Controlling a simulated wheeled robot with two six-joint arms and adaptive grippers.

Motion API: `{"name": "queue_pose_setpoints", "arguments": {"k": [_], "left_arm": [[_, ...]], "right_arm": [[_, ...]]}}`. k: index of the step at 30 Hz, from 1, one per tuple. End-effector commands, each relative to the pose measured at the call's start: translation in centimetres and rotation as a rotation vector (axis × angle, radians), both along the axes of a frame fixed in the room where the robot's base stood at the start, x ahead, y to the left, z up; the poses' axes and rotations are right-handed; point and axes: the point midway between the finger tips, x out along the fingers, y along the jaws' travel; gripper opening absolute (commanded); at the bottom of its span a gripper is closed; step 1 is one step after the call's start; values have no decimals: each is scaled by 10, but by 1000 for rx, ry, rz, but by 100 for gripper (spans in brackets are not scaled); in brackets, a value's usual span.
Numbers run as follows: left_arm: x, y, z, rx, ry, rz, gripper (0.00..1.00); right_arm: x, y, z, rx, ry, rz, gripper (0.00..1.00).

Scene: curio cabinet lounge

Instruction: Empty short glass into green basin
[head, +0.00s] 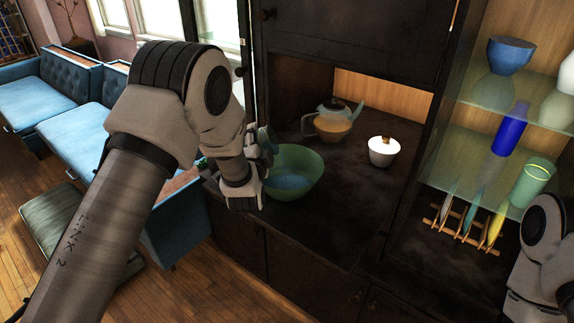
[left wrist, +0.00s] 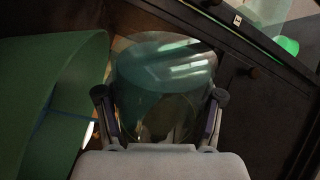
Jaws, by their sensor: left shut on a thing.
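The green basin (head: 308,170) is a translucent bowl on the dark cabinet counter, with something bluish showing at its bottom. It also fills the left side of the left wrist view (left wrist: 42,95). My left gripper (head: 262,152) is at the basin's left rim, partly hidden by its own arm. In the left wrist view my left gripper (left wrist: 160,112) is shut on the short glass (left wrist: 163,75), a clear teal tumbler, with one finger on each side. Only a dark piece of the glass (head: 265,138) shows in the head view. I cannot tell what is in it.
Glass shelves at right hold a blue bowl (head: 510,55), a blue cup (head: 509,130) and a green cup (head: 531,184).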

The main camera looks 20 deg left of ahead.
Motion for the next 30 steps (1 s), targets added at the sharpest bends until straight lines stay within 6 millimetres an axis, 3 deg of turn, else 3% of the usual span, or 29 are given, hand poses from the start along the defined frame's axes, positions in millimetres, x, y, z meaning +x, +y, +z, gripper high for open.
{"name": "queue_pose_setpoints", "arguments": {"k": [30], "left_arm": [[1, -1, -1, 72, 18, 0, 18]], "right_arm": [[0, 0, -2, 0, 0, 0, 40]]}}
